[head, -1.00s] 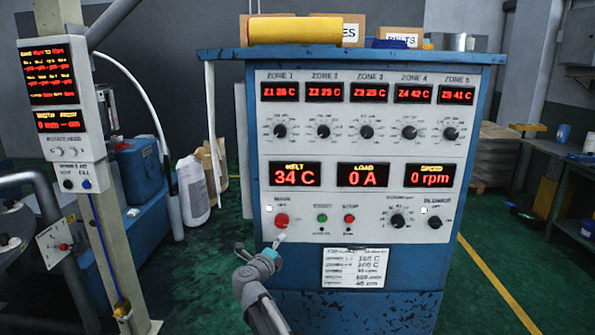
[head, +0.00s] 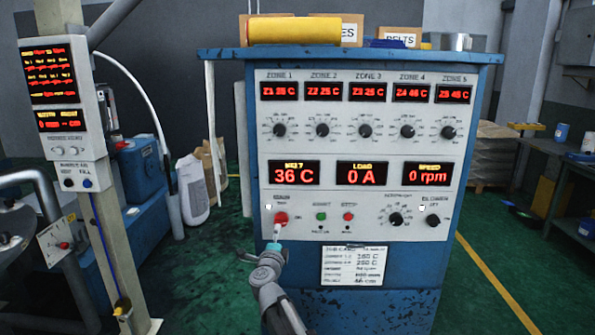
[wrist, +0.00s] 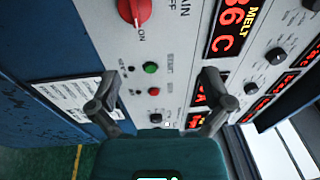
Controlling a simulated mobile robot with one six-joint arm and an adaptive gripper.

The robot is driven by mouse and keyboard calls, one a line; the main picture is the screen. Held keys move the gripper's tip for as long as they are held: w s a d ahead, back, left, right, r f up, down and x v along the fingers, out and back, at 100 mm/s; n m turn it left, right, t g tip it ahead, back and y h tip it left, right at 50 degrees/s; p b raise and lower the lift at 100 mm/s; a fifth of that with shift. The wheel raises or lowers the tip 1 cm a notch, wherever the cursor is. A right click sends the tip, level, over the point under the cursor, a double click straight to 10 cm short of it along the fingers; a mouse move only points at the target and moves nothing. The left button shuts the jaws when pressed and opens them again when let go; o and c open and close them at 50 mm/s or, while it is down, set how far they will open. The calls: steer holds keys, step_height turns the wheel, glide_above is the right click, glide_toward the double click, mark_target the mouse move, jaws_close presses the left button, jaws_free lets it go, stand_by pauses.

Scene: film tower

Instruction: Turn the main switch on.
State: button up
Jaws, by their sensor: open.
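The main switch is a red rotary knob (head: 281,218) at the lower left of the control panel. It also shows at the top edge of the wrist view (wrist: 134,10), partly cut off. There its white mark points toward the ON label; the OFF label lies to the side. My gripper (head: 277,237) is just below the knob in the head view. In the wrist view my gripper (wrist: 157,90) is open, with nothing between its spread fingers, and the knob is beyond the fingertips. Whether a finger touches the knob is unclear.
A green start button (head: 321,216) and red stop button (head: 348,216) sit right of the main switch. A paper card (head: 352,266) hangs below them. A post with a display box (head: 58,112) stands left. Green floor (head: 490,290) is open at right.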

steer(key=s+d+f+n+g+y, duration=0.5)
steer(key=s+d+f+n+g, duration=1.15)
steer(key=s+f+n, duration=0.3)
steer(key=s+d+g+h, duration=0.3)
steer(key=s+d, duration=0.4)
steer(key=s, duration=0.1)
step_height(320, 180, up, 13)
steer(key=p, duration=1.4)
steer(key=shift+w+a+t+y, duration=0.25)
steer(key=shift+w+t+y, duration=0.05)
steer(key=shift+w+t, duration=0.05)
